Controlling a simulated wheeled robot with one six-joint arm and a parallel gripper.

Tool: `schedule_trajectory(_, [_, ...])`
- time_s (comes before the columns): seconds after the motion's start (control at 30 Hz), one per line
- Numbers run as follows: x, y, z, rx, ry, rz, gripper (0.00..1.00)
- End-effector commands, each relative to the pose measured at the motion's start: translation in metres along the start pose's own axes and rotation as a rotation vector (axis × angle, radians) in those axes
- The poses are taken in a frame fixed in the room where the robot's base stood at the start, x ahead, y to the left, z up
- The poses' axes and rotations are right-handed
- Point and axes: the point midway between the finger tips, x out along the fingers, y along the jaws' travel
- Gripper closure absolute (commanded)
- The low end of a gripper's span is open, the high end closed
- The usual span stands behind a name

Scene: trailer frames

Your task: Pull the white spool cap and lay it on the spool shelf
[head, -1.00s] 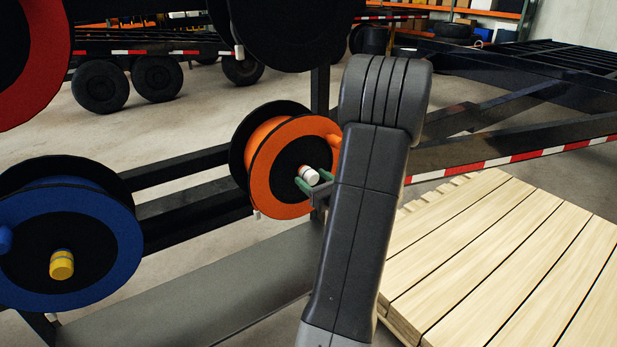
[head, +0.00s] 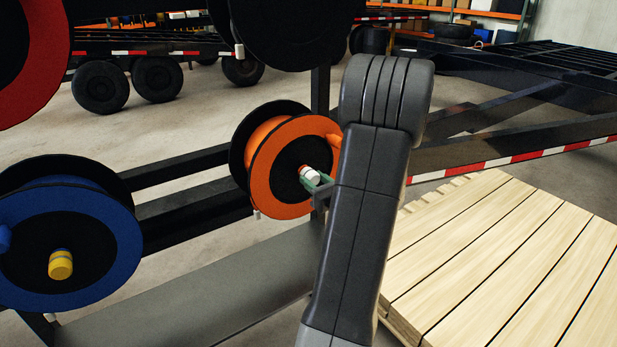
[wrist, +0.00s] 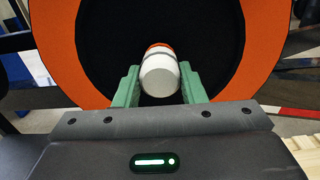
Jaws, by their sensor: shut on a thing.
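The white spool cap (head: 309,176) sits at the centre of the orange spool (head: 262,190), on its black hub. In the wrist view the cap (wrist: 159,76) has an orange band at its far end, against the dark hub. My gripper (head: 317,184) has green fingers, one on each side of the cap, and it is shut on the cap. It also shows in the wrist view (wrist: 160,88). My arm hides part of the orange spool's right side. The spool shelf (head: 200,285) is the grey flat surface below the spools, and its visible part is bare.
A blue spool (head: 120,245) with a yellow cap (head: 61,265) stands at left. A red spool (head: 45,75) and a black one (head: 290,30) are above. Dark rails (head: 190,185) run behind. A stack of wooden planks (head: 500,260) lies at right.

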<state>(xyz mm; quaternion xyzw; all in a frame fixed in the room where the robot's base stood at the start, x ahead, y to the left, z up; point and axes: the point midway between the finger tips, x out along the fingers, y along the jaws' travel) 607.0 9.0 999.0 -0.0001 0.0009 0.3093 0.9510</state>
Motion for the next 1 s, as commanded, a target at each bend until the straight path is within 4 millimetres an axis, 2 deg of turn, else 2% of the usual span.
schedule_trajectory(1.0, [-0.041,0.000,0.001,-0.001,-0.001,-0.001,1.00])
